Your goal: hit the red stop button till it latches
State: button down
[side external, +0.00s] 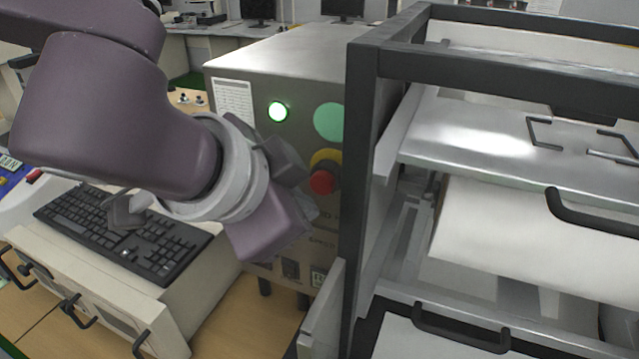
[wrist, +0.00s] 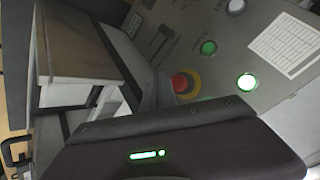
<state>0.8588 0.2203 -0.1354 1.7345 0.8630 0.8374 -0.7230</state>
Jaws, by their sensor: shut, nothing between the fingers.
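The red stop button (side external: 323,182) with its yellow collar sits on the front of the grey control box (side external: 285,72). It also shows in the wrist view (wrist: 181,84), partly hidden by the dark body of my gripper. My gripper (side external: 312,209) is in front of the box, just below and left of the button in the side view. It is shut and empty. Its fingertips are small and partly hidden, and I cannot tell whether they touch the panel. A gap seems to remain between my gripper and the button.
A lit green lamp (side external: 278,112) and a larger pale green disc (side external: 329,122) are on the box. A dark metal frame with shelves (side external: 362,150) stands close on the right. A black keyboard (side external: 125,235) lies on a cabinet at the left.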

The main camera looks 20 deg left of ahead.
jog(key=s, duration=0.3)
dwell(1.4)
dwell(0.3)
jog(key=s+a+n+g+y, duration=0.1)
jog(key=s+a+n, duration=0.25)
jog(key=a, duration=0.75)
jog(key=s+a+n+g+y, duration=0.15)
jog(key=s+a, duration=0.25)
jog(key=a, duration=0.8)
jog(key=s+a+f+n+h, duration=0.1)
jog(key=s+a+n, duration=0.1)
jog(key=s, duration=0.5)
jog(key=shift+f+n+g, duration=0.35)
jog(key=shift+f+n, duration=0.05)
jog(key=shift+n, duration=0.4)
